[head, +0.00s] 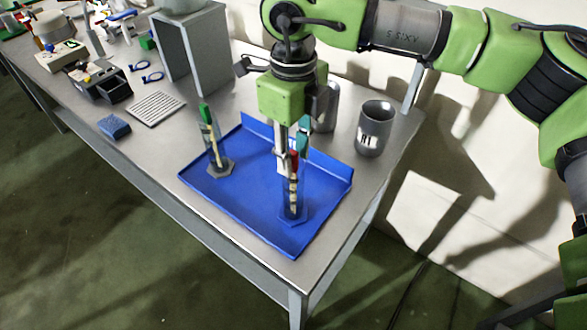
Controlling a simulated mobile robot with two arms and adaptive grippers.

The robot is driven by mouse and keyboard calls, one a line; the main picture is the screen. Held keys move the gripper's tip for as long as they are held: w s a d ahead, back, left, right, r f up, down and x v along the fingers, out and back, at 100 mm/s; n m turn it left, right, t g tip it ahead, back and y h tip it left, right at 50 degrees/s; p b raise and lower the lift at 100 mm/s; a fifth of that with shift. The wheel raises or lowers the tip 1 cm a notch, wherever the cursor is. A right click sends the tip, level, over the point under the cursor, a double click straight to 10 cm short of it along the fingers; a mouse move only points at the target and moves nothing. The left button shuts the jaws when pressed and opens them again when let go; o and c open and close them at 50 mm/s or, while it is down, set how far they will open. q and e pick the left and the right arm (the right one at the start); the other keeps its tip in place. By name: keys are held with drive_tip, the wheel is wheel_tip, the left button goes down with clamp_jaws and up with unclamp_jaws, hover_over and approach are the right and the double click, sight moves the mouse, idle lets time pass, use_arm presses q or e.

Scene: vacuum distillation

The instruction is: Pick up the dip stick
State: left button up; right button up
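A glass cylinder (291,211) stands in the blue tray (250,225) at right, with a red-topped dip stick (294,183) upright in it. A second cylinder (217,168) with a green-topped stick (205,113) leaning in it stands at the tray's left. My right gripper (285,165) points down at the top of the red-topped stick. Its fingers overlap the red top in the picture, and I cannot tell whether they touch or grip it. A teal item (302,141) shows partly behind the fingers. My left gripper is not in view.
A metal cup (375,129) with a label stands right of the tray, and another metal vessel (326,107) is partly hidden behind my gripper. A grey stand (195,52), white rack (156,108) and blue sponge (114,127) lie left. The table's front edge is close to the tray.

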drive_tip(key=shift+a, duration=0.1)
clamp_jaws()
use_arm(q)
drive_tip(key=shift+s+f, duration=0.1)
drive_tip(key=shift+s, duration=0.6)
use_arm(e)
drive_tip(key=shift+r, duration=0.55)
use_arm(q)
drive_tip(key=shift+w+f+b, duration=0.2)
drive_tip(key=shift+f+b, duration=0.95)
drive_tip(key=shift+b, duration=0.05)
use_arm(e)
wheel_tip(320, 180, up, 17)
